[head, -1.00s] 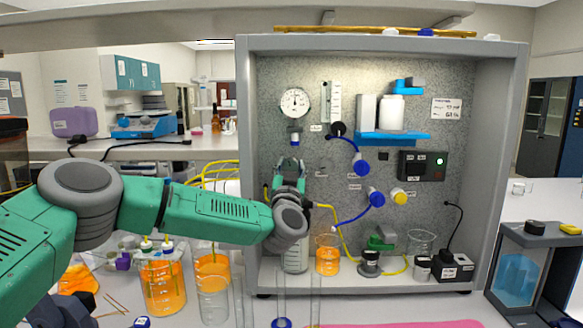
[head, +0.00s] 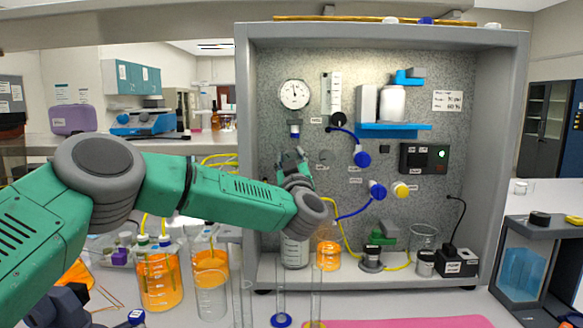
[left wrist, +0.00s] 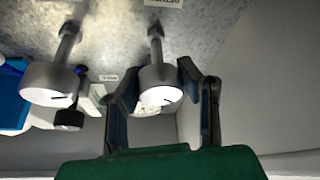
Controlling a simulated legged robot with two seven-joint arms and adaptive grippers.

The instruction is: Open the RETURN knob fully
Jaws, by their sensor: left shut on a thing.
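The RETURN knob (left wrist: 160,84) is a grey cylinder with a pale face and a dark line, on a stem from the speckled panel (head: 440,130). A cut-off upside-down label, seemingly RETURN, is beside its stem in the left wrist view. My left gripper (left wrist: 160,82) is shut on this knob, with one blue-padded finger on each side. In the head view my left gripper (head: 291,160) is at the panel below the gauge and hides the knob. How far the knob is turned I cannot tell. My right gripper is not in view.
A second grey knob (left wrist: 50,84) is beside the held one. The gauge (head: 294,95) is above my gripper, and the blue shelf (head: 395,130) is to its right. Beakers with orange liquid (head: 160,285) stand below my arm. Blue fittings (head: 361,157) and tubing are right of my gripper.

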